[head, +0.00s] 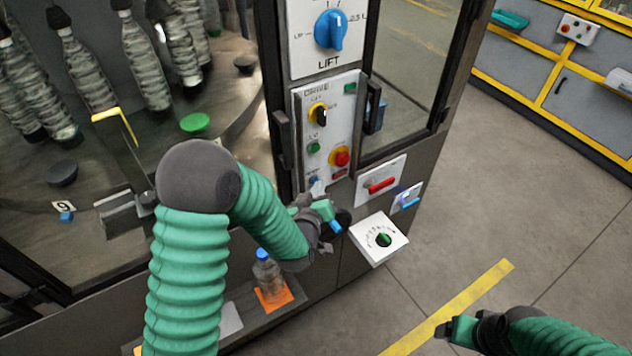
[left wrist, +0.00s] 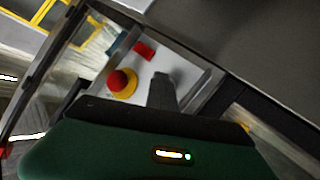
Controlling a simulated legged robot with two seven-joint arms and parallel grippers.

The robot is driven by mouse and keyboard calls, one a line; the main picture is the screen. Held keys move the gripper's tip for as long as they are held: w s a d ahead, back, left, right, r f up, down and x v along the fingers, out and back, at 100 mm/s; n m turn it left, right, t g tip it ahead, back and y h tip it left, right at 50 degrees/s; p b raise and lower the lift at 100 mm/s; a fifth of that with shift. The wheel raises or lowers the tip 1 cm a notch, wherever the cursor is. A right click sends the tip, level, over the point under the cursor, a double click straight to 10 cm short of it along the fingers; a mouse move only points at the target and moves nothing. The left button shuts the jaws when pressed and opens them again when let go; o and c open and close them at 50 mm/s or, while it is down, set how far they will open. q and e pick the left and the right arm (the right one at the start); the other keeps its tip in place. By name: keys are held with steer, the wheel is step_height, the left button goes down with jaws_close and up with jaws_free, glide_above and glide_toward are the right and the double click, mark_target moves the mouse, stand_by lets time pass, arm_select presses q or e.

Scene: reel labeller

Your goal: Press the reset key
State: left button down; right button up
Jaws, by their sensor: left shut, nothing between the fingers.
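The light grey control panel (head: 329,130) stands upright on the machine front. At its lower left is a small blue key (head: 313,181), partly hidden by my left gripper; I cannot read its label. My left gripper (head: 318,189) is shut and empty, its tips right at the blue key. I cannot tell if they touch it. In the left wrist view, the shut fingers (left wrist: 162,88) point at the panel (left wrist: 190,75) beside the red stop button and hide the blue key. My right gripper (head: 455,329) is low at the right, away from the panel.
The red stop button (head: 341,158) on its yellow ring is close to the right of my left gripper. A green button (head: 313,147) and a black selector (head: 320,114) sit above. A black handle (head: 282,140) runs beside the panel. A bottle (head: 267,272) stands below.

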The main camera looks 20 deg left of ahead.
stand_by(0.4)
arm_select(q)
steer(key=shift+s+d, duration=0.5)
steer(key=shift+d, duration=0.1)
steer(key=shift+s+d+b, duration=0.2)
steer(key=shift+s+d, duration=0.6)
steer(key=shift+d, duration=0.2)
steer(key=shift+s+d+b, duration=0.15)
steer(key=shift+s+d, duration=0.6)
steer(key=shift+d, duration=0.25)
steer(key=s+a+f+m+g, duration=0.1)
steer(key=s+m+g, duration=0.1)
steer(key=s+g, duration=0.2)
steer(key=s+a+f+m+g+h, duration=0.1)
steer(key=s+g, duration=0.3)
steer(key=s, duration=0.5)
steer(key=s+a+f+m+g+h, duration=0.1)
steer(key=s+a+m+g, duration=0.1)
steer(key=s, duration=0.5)
steer(key=shift+s+a+f+m+g, duration=0.2)
steer(key=shift+f+m+g, duration=0.1)
steer(key=shift+m+g, duration=0.7)
